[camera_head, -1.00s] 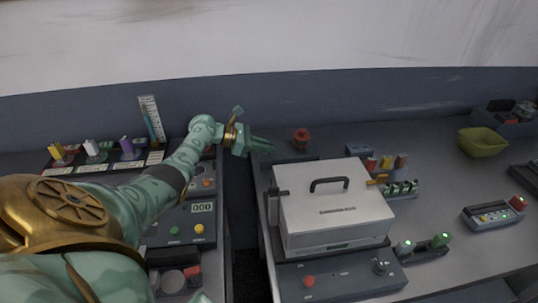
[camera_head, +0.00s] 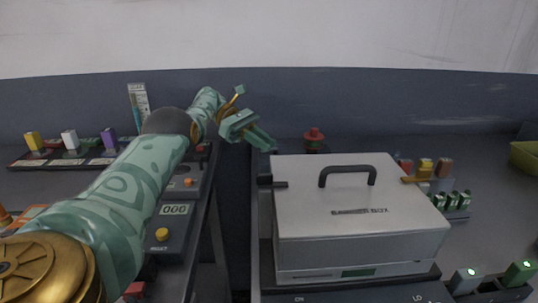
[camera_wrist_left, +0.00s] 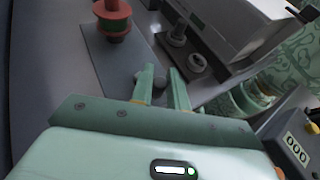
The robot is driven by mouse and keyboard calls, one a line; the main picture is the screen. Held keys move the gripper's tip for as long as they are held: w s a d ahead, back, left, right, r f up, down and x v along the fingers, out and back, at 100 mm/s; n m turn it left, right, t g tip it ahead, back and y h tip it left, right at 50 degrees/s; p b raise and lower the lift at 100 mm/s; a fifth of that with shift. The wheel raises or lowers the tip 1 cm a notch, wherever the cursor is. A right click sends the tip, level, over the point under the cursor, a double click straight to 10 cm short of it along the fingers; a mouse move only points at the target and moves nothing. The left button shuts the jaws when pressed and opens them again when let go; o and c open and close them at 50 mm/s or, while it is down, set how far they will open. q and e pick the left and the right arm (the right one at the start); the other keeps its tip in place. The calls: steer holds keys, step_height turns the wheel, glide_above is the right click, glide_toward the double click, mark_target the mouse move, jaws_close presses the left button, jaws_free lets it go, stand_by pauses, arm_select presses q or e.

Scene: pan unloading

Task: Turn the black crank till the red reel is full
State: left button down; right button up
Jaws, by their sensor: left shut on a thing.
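The red reel (camera_head: 314,138) stands at the back, behind the silver box, and its lower part is hidden in the head view. In the left wrist view the reel (camera_wrist_left: 112,18) shows red flanges with a green band between them. My left gripper (camera_head: 262,138) reaches to the left of the reel. In the left wrist view its two fingers (camera_wrist_left: 163,82) are close around a small dark knob (camera_wrist_left: 160,84), which looks like the black crank's handle. The rest of the crank is hidden by the fingers or too dark to tell. My right gripper is not in view.
The silver box (camera_head: 350,215) with a black handle stands in front of the reel. A panel with a 000 display (camera_head: 173,209) and yellow button lies left, across a gap between tables. Coloured blocks (camera_head: 425,170) stand right. A green bin (camera_head: 525,158) is at the far right.

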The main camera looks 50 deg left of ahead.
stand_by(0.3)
arm_select(q)
steer(key=c, duration=1.4)
jaws_free()
steer(key=shift+w, duration=0.2)
steer(key=shift+s, duration=0.1)
